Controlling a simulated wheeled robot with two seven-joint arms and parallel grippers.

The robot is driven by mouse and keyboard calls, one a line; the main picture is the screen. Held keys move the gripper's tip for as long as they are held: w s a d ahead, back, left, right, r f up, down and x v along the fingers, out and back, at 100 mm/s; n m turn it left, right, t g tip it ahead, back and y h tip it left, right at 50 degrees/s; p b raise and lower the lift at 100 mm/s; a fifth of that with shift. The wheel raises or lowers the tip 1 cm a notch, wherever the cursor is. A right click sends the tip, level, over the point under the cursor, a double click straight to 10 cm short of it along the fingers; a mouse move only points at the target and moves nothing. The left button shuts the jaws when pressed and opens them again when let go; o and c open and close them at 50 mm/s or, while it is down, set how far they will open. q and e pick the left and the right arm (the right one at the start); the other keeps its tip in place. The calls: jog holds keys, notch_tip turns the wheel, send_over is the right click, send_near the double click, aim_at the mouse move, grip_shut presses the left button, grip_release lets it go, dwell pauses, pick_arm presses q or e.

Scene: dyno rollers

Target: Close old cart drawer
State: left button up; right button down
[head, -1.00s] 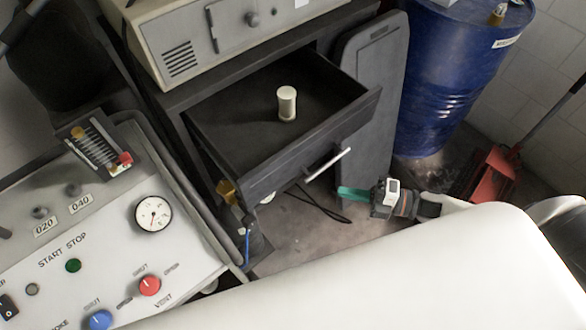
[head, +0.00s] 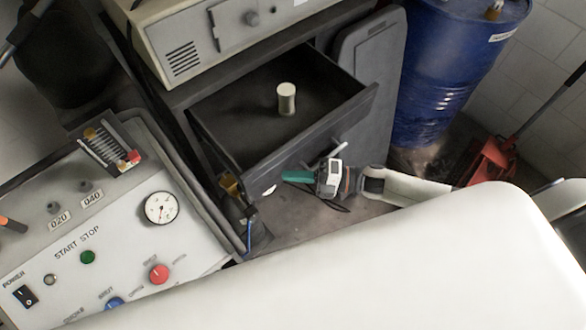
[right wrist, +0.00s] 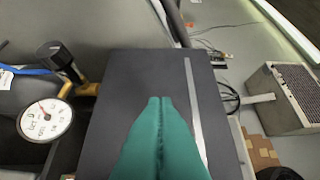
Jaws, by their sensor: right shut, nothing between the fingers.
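The old cart's dark grey drawer (head: 240,121) is pulled open in the head view, below a beige box-like unit. A small cream cylinder (head: 286,98) stands upright inside it. My right gripper (head: 286,176), with green fingers, is in front of the lower part of the drawer front. In the right wrist view the shut, empty fingers (right wrist: 158,101) point at the dark drawer front (right wrist: 122,85), left of the pale bar handle (right wrist: 192,100). I cannot tell whether they touch it. My left gripper does not show.
A control panel with a gauge (head: 161,208) and buttons stands at the lower left, close to the drawer's left corner. A blue drum (head: 450,75) and a red dustpan-like tool (head: 488,160) are at the right. Some floor is free beneath the drawer.

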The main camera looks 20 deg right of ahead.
jog(key=shift+w+a, duration=0.1)
jog(key=shift+w, duration=0.2)
jog(key=w+a+b, duration=0.2)
jog(key=w+b, duration=0.3)
jog(key=w, duration=0.2)
jog(key=w+a+b, duration=0.3)
jog(key=w+b, duration=0.2)
jog(key=w, duration=0.3)
jog(key=w+a+b, duration=0.3)
jog(key=w+b, duration=0.2)
jog(key=w, duration=0.3)
jog(key=shift+w+a+f, duration=0.1)
jog(key=shift+a+f, duration=0.1)
jog(key=shift+a, duration=0.05)
jog(key=shift+w+a+r+b, duration=0.15)
jog(key=shift+w+b, duration=0.2)
jog(key=shift+w, duration=0.2)
jog(key=shift+r, duration=0.25)
jog(key=shift+w+r, duration=0.1)
